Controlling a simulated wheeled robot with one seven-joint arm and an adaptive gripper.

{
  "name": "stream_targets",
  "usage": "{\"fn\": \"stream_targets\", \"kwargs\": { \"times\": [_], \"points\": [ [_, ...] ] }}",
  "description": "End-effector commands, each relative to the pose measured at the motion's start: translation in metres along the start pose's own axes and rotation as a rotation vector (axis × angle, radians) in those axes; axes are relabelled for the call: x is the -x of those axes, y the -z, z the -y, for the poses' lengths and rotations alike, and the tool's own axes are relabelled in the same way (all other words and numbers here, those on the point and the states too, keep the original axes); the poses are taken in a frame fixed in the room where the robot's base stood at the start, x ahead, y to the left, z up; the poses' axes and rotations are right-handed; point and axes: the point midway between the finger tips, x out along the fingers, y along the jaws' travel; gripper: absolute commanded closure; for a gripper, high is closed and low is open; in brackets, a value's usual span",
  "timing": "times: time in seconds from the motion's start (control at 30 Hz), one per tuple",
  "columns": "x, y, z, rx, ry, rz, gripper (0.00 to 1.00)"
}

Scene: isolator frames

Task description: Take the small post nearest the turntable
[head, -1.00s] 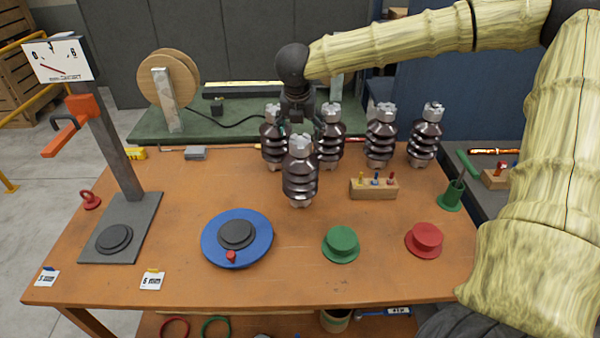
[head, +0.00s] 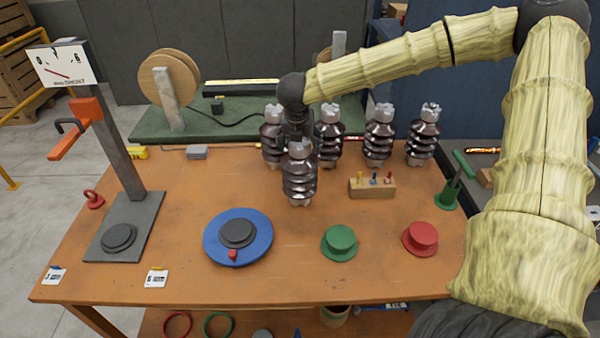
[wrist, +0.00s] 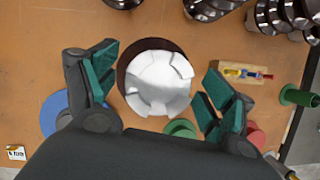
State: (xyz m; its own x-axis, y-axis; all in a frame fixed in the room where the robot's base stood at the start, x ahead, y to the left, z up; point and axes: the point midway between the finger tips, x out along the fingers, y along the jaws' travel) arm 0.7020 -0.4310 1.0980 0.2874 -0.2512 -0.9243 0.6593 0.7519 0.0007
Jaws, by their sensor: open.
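Several brown ribbed posts with grey metal caps stand on the orange table. The front post (head: 299,175) stands closest to the turntable, a blue disc (head: 212,240) with a dark round pad. My gripper (head: 297,132) is at the top of this post, partly hidden in the head view. In the wrist view, its open green-padded fingers (wrist: 158,86) lie on either side of the post's silver cap (wrist: 157,82), with gaps on both sides. I cannot tell how far below the fingertips the cap is.
Other posts stand close behind, at left (head: 271,140), middle (head: 329,140) and right (head: 379,140). A wooden block with coloured pegs (head: 372,190) is to the right. Green (head: 339,243) and red (head: 420,238) flanged pieces sit in front. A grey stand (head: 125,160) is at left.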

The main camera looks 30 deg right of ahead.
Motion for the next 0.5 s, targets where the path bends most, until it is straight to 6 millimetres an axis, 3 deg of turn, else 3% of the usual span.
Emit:
{"fn": "stream_targets", "kwargs": {
  "times": [0.2, 0.5],
  "points": [
    [-0.0005, -0.0001, 0.0000, 0.000, 0.000, 0.000, 0.17],
    [-0.0004, -0.0001, 0.0001, 0.000, 0.000, 0.000, 0.70]
  ]
}}
